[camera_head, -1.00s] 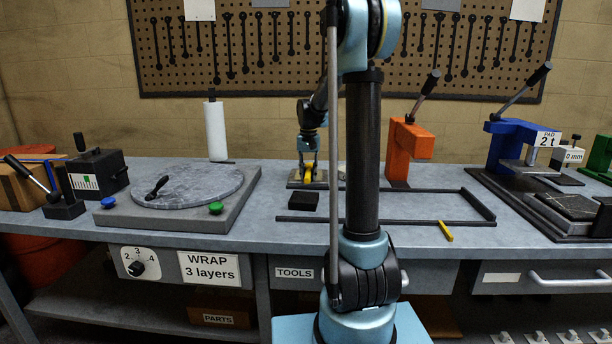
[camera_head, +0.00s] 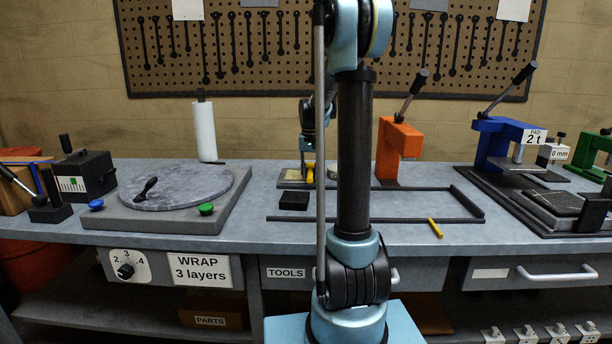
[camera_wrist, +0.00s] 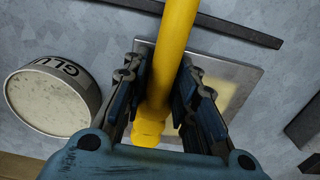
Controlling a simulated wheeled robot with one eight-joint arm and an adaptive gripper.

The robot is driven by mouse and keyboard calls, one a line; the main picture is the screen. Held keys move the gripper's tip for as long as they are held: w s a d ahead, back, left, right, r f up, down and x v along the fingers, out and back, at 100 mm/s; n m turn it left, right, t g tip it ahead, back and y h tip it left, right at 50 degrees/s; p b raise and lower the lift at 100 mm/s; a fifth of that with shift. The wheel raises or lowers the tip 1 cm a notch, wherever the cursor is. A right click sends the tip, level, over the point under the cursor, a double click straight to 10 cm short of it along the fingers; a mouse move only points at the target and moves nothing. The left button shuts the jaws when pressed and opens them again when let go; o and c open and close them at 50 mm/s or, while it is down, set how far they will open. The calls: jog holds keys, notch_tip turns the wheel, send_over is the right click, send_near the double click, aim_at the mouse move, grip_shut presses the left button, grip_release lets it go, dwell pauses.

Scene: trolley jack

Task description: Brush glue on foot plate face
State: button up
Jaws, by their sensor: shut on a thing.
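My gripper (camera_wrist: 158,98) is shut on a yellow brush handle (camera_wrist: 170,60), which runs between the two fingers in the wrist view. Below it lies a flat metal plate (camera_wrist: 225,75) with a pale yellow patch on its face. The brush's bristle end is hidden, so I cannot tell whether it touches the plate. A round pot marked GLUE (camera_wrist: 48,100) stands to the left of the gripper. In the head view the yellow brush (camera_head: 310,173) shows beside my arm, over the back middle of the bench, and the plate (camera_head: 287,183) is partly hidden.
A dark block (camera_head: 294,200) and thin dark rails (camera_head: 390,220) lie in front. A yellow stick (camera_head: 436,228) lies near the front rail. An orange press (camera_head: 398,145) stands behind right, a round turntable (camera_head: 176,188) left, a blue press (camera_head: 500,140) far right.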

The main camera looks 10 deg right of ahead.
jog(key=shift+d, duration=0.15)
jog(key=shift+r, duration=0.1)
jog(key=shift+r, duration=3.45)
